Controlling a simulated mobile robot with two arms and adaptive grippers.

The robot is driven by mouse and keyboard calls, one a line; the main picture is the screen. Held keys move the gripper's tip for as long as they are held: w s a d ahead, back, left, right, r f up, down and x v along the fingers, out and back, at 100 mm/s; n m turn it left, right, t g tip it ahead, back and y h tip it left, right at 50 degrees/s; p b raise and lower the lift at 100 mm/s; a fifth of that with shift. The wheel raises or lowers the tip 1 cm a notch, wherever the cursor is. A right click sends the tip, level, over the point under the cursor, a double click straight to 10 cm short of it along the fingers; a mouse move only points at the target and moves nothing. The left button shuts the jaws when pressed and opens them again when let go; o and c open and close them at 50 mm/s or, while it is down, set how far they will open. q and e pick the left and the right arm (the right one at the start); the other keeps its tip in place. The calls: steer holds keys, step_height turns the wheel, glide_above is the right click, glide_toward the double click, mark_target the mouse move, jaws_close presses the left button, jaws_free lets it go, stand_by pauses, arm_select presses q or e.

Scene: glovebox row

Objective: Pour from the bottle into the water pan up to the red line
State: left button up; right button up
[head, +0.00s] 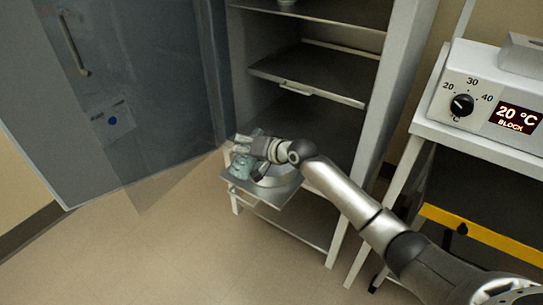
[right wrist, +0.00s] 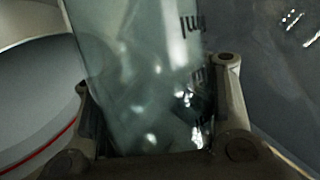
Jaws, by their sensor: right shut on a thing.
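My right gripper (head: 262,149) is at the pulled-out lower shelf of the open cabinet. It is shut on a translucent greenish bottle (head: 242,160), which looks tilted over the pan. In the right wrist view the bottle (right wrist: 140,75) fills the middle between the fingers and carries dark printed marks. The round pale water pan (head: 282,181) sits on the shelf, partly hidden behind my gripper. Its wall and red line (right wrist: 48,152) show at the left of the right wrist view. I cannot tell the water level. My left gripper is not in view.
The cabinet's glass door (head: 125,90) stands open at the left. Higher shelves (head: 305,80) are above my gripper. At the right a heating block (head: 480,100) reading 20 °C stands on a bench with a yellow-edged shelf (head: 480,236). The floor in front is clear.

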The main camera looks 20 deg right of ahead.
steer(key=shift+s+a+r+m+y+b, duration=0.2)
steer(key=shift+r+m+y+b, duration=0.1)
steer(key=shift+r+m+b, duration=0.15)
stand_by(0.8)
steer(key=shift+a+f+m+b, duration=0.1)
steer(key=shift+f+m+b, duration=0.25)
steer(key=shift+b, duration=0.15)
